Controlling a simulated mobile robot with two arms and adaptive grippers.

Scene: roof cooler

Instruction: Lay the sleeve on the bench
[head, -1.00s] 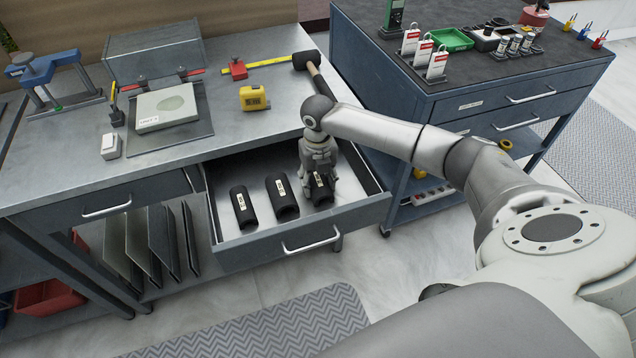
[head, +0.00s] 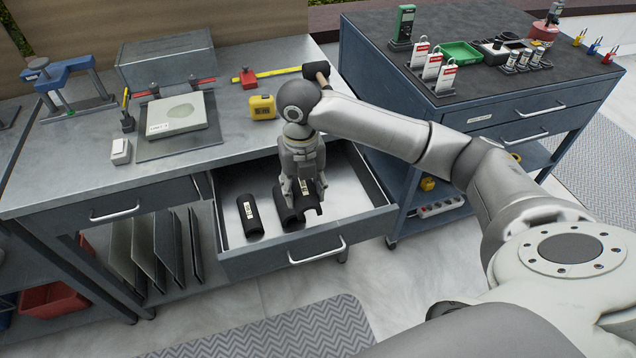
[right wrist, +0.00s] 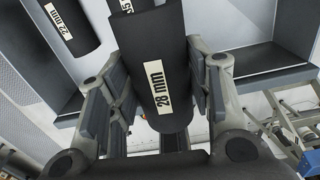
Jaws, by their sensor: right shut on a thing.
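My right gripper (head: 303,186) is shut on a black foam sleeve (head: 309,202), and its white label reads 28 mm in the right wrist view (right wrist: 158,90). The held sleeve looks raised over the open drawer (head: 228,266). Two similar sleeves lie in the drawer: a left one (head: 250,216) and a middle one (head: 284,212), partly hidden by the gripper and held sleeve. The right wrist view shows a sleeve labelled 22 mm (right wrist: 68,30); another label is cut off. The steel bench (head: 218,134) is behind and above the drawer. My left gripper is out of view.
On the bench are a yellow tape measure (head: 262,107), a pale block (head: 176,115) on a dark mat, a small white box (head: 120,151) and a mallet (head: 316,70). A blue cart (head: 440,140) stands close on the right. Bench room shows near the front edge.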

